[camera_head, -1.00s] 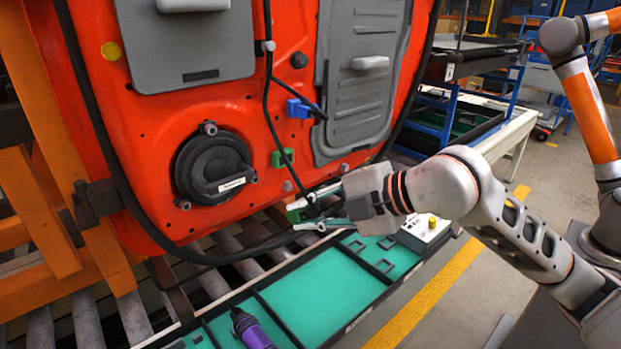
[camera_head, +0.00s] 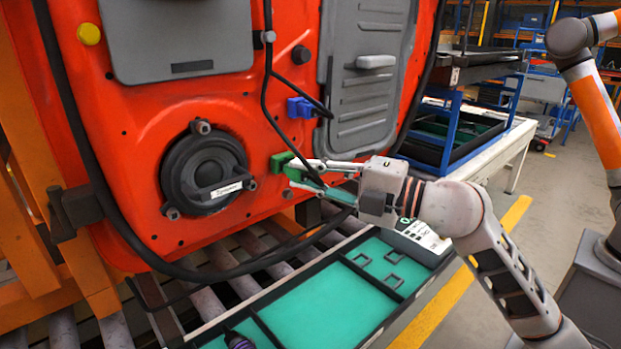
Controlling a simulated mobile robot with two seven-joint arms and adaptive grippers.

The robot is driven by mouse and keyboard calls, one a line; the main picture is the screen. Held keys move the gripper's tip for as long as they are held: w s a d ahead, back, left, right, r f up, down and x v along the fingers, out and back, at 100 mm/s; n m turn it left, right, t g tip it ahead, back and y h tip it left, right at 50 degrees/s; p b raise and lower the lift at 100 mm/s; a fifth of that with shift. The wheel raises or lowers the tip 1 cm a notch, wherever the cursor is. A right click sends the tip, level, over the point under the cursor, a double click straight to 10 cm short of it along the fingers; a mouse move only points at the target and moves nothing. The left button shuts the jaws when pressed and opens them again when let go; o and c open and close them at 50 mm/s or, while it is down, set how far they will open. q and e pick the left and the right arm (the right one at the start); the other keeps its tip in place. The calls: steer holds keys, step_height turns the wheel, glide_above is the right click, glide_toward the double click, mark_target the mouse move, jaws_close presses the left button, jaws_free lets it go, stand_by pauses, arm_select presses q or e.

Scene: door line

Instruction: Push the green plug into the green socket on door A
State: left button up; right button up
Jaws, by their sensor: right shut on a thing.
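The orange door A (camera_head: 250,110) stands on its edge in front of me. The green socket (camera_head: 279,162) is on it, right of the round black speaker (camera_head: 207,171). My right gripper (camera_head: 292,174) is shut on the green plug (camera_head: 295,171), right up against the socket's right side. The plug's black cable (camera_head: 268,100) runs up along the door. The fingers partly hide the plug, and how far it sits in the socket cannot be told. My left gripper is not in view.
A blue connector (camera_head: 299,108) with its cable sits above the green socket. A grey panel (camera_head: 365,85) covers the door's right part.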

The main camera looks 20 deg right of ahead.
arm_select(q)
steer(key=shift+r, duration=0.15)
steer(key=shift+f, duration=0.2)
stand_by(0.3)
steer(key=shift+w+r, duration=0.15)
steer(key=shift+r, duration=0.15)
arm_select(e)
steer(key=shift+r, duration=0.1)
steer(key=shift+p, duration=0.4)
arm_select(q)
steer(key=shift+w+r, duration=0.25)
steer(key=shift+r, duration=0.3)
arm_select(e)
steer(key=shift+w, duration=0.2)
